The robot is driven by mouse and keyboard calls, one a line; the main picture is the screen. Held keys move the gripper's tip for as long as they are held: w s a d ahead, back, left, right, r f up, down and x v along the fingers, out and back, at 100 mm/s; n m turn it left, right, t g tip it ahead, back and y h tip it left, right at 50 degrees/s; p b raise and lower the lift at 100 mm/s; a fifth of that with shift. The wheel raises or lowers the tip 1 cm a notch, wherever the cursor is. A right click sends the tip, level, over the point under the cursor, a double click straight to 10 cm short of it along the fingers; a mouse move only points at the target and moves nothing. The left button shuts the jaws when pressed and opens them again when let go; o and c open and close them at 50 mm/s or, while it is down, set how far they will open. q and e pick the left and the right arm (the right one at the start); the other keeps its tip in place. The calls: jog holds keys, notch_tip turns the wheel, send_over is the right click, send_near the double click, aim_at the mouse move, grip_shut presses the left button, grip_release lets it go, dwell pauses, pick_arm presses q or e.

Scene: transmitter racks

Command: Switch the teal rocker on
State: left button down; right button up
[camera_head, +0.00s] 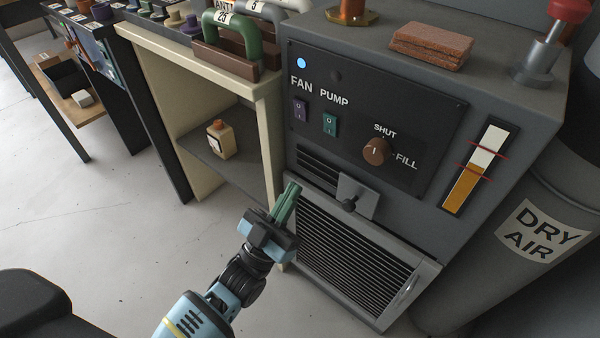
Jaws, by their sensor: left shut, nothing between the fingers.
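The teal rocker (330,124) sits under the word PUMP on the dark panel (400,150) of the grey cabinet. It is too small to tell which way it is tipped. A purple rocker (300,110) sits to its left under FAN. My left gripper (291,188) has green fingers, which are shut with nothing between them. Its tips are below and left of the teal rocker, in front of the cabinet's lower left part, and apart from the rocker. My right gripper is not in view.
A brown knob (376,152) marked SHUT and FILL is right of the rockers. A cream shelf (265,110) holding a bottle (220,139) stands left. A DRY AIR tank (540,232) stands right.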

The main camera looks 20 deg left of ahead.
pick_arm(q)
jog(key=shift+v, duration=1.2)
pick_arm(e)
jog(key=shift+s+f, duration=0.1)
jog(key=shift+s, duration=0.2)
pick_arm(q)
jog(key=shift+w+f, duration=0.15)
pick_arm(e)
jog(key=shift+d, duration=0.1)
